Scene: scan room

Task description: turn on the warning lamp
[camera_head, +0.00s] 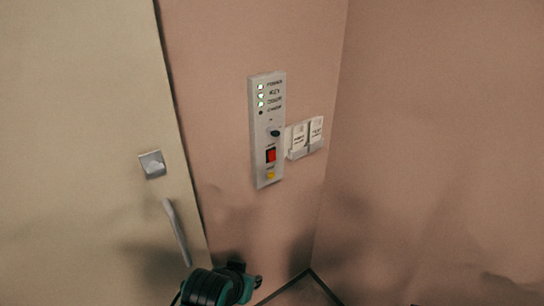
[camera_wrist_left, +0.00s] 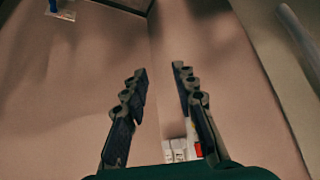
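A narrow grey control panel (camera_head: 262,146) is on the pink wall in the head view. It carries several small indicators at the top, most lit green and the lowest dark. Below are a dark knob (camera_head: 275,133), a red rocker switch (camera_head: 271,155) and a yellow button (camera_head: 270,176). The small labels are hard to read, and I cannot identify a separate warning lamp. My left gripper (camera_wrist_left: 160,72) is open, with nothing between its fingers. The red switch (camera_wrist_left: 198,150) shows past its right finger in the left wrist view. My right gripper is not in view.
A cream door (camera_head: 80,150) with a metal handle (camera_head: 176,232) is at the left. The room corner is to the right. The wall around the panel is mostly bare.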

